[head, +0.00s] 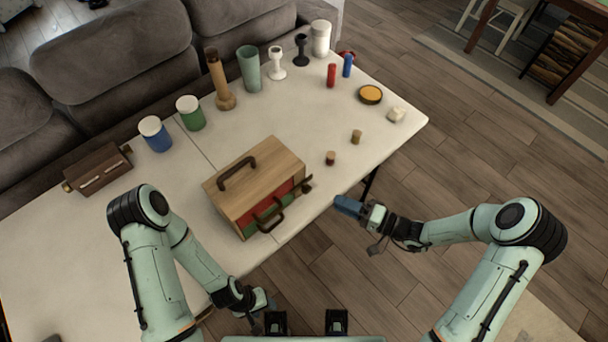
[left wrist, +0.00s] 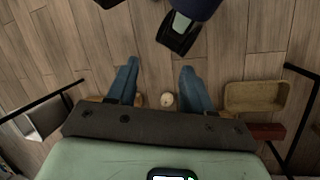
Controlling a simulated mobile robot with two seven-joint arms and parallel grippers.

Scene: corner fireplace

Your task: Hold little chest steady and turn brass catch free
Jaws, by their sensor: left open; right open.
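The little chest (head: 243,176) is a light wooden box with a dark handle on top and red and green fronts with dark pulls. It stands upright on the white table (head: 120,230). A small dark fitting (head: 306,185) sticks out at its right front edge; I cannot tell whether it is the brass catch. My left gripper (head: 264,302) is low by the table's near edge, apart from the chest. In the left wrist view its two blue fingers (left wrist: 157,76) are spread and empty over the floor. My right gripper (head: 348,206) is open beyond the table edge, right of the chest.
A dark brown box (head: 97,169), blue jar (head: 155,135), green jar (head: 190,113) and several upright pieces line the back. Small brown pegs (head: 331,158) and an orange-topped disc (head: 370,95) lie right. A tan basket (left wrist: 256,96) shows below.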

